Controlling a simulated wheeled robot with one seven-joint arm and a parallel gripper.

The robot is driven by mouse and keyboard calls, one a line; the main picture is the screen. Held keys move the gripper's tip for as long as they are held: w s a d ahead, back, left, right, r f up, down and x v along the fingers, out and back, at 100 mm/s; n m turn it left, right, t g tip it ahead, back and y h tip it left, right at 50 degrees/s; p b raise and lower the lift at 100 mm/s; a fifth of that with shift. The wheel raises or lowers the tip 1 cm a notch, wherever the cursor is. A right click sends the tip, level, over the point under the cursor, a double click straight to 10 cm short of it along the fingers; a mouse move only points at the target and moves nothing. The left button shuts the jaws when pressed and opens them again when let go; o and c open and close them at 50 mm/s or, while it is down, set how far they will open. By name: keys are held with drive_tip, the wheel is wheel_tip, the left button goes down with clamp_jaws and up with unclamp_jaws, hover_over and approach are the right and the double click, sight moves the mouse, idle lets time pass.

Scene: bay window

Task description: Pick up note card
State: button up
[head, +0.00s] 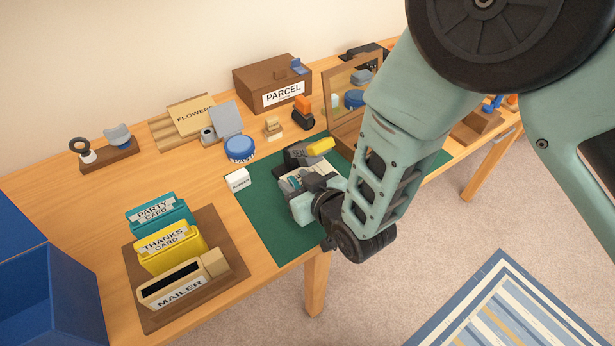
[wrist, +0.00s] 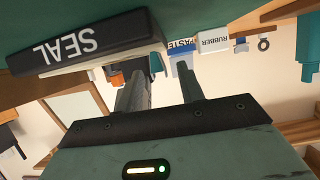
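No label reading note card can be made out in either view. A whitish, card-like piece (head: 291,171) shows just beyond my gripper in the head view, partly hidden by it; I cannot tell if it is the note card. My gripper (head: 292,185) is low over the green mat (head: 265,215). In the wrist view its two fingers (wrist: 163,84) stand apart, with nothing clearly held between them. A dark SEAL block (wrist: 85,45) is close to the fingers; in the head view the SEAL block (head: 297,154) has a yellow piece on it.
A white rubber block (head: 237,180) and blue paste pot (head: 239,147) stand left of the gripper. A brown tray (head: 222,275) holds party card, thanks card and mailer holders. A wooden framed mirror (head: 338,97) and parcel box (head: 271,84) stand behind. The mat's front left is clear.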

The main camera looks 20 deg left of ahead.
drive_tip(key=shift+x, duration=0.75)
clamp_jaws()
